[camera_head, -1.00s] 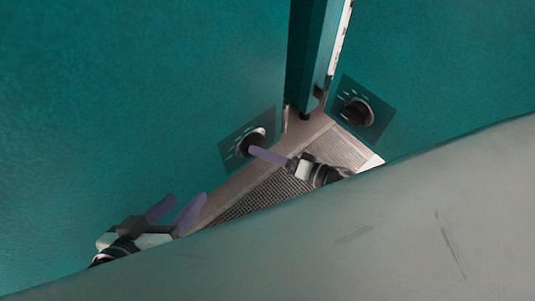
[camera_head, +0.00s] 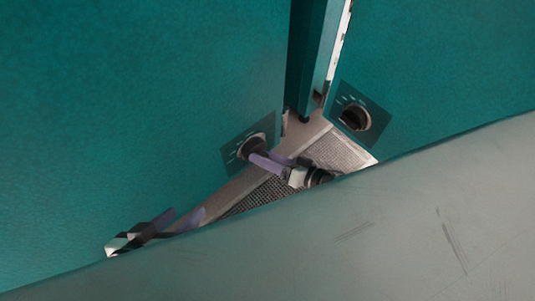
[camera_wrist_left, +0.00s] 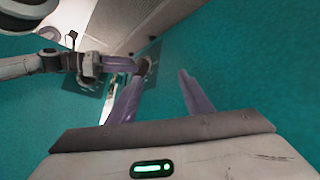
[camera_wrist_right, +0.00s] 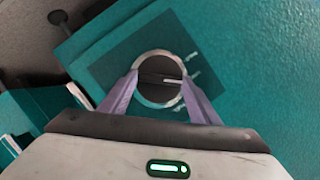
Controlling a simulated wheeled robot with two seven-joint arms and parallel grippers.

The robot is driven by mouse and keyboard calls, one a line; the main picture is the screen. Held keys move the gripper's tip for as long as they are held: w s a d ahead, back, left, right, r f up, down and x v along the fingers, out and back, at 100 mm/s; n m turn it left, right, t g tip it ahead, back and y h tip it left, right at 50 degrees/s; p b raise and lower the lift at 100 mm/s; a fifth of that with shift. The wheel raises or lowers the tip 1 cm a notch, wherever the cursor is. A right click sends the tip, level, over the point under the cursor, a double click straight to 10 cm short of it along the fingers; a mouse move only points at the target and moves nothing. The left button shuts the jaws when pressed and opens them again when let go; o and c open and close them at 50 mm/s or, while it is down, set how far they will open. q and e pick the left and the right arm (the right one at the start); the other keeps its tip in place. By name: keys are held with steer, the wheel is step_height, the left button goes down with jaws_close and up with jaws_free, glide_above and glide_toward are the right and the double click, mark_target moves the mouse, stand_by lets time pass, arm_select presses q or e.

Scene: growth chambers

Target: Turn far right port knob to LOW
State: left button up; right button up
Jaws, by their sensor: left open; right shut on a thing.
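A dark round knob (camera_head: 252,147) sits on a square dial plate on the left teal panel. My right gripper (camera_head: 266,162) is shut on this knob, with its purple fingers on either side. In the right wrist view the knob (camera_wrist_right: 160,78) has a pale ring and a white pointer line aimed right, towards small marks too blurred to read. The left wrist view shows the right gripper (camera_wrist_left: 123,64) at the knob from the side. My left gripper (camera_head: 185,217) is open and empty, lower left, apart from the panel's knob. Another knob (camera_head: 355,117) sits on the right teal panel, untouched.
A teal post (camera_head: 312,55) stands between the two panels. A perforated metal grille (camera_head: 338,150) lies below, between them. A large grey surface (camera_head: 400,230) blocks the lower part of the head view and hides most of both arms.

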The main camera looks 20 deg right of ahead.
arm_select(q)
steer(key=shift+s+a+f+y+p, duration=0.25)
steer(key=shift+a+f+y+p, duration=0.1)
steer(key=shift+a+p, duration=0.35)
arm_select(e)
steer(key=shift+n+h, duration=0.5)
steer(key=shift+n, duration=0.5)
arm_select(q)
steer(key=shift+d, duration=0.1)
arm_select(e)
steer(key=o, duration=1)
steer(key=shift+o, duration=0.2)
arm_select(q)
steer(key=shift+w+r, duration=0.1)
steer(key=shift+w, duration=0.05)
